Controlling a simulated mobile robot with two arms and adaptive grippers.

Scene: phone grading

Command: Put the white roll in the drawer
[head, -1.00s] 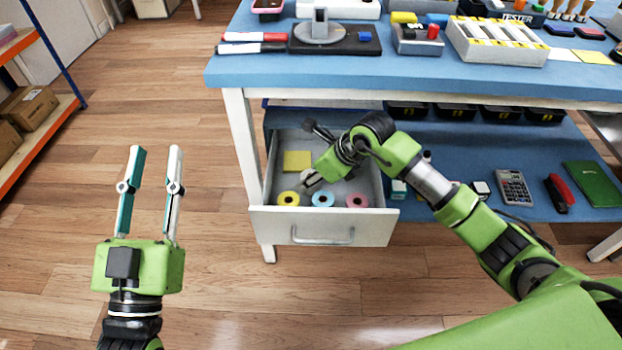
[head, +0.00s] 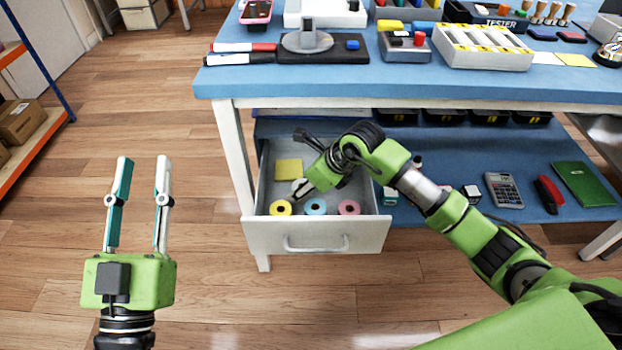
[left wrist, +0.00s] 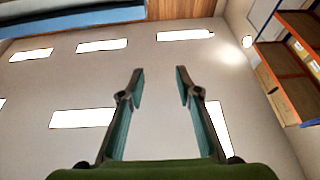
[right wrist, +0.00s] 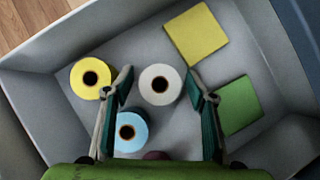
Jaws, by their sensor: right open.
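The white roll (right wrist: 160,84) lies in the open drawer (head: 317,234), with its hole facing up. In the right wrist view it sits between and a little beyond the fingertips of my right gripper (right wrist: 157,80), which is open and does not grip it. In the head view my right gripper (head: 303,164) reaches down into the drawer, and the white roll (head: 298,185) is partly hidden by it. My left gripper (head: 143,165) is open and empty above the floor, left of the drawer. It also shows open in the left wrist view (left wrist: 158,72).
The drawer also holds a yellow roll (head: 281,208), a blue roll (head: 316,206), a pink roll (head: 349,207), a yellow pad (head: 289,169) and a green pad (right wrist: 239,105). The blue tabletop (head: 300,84) overhangs the drawer's back. A calculator (head: 504,190) lies on the lower shelf.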

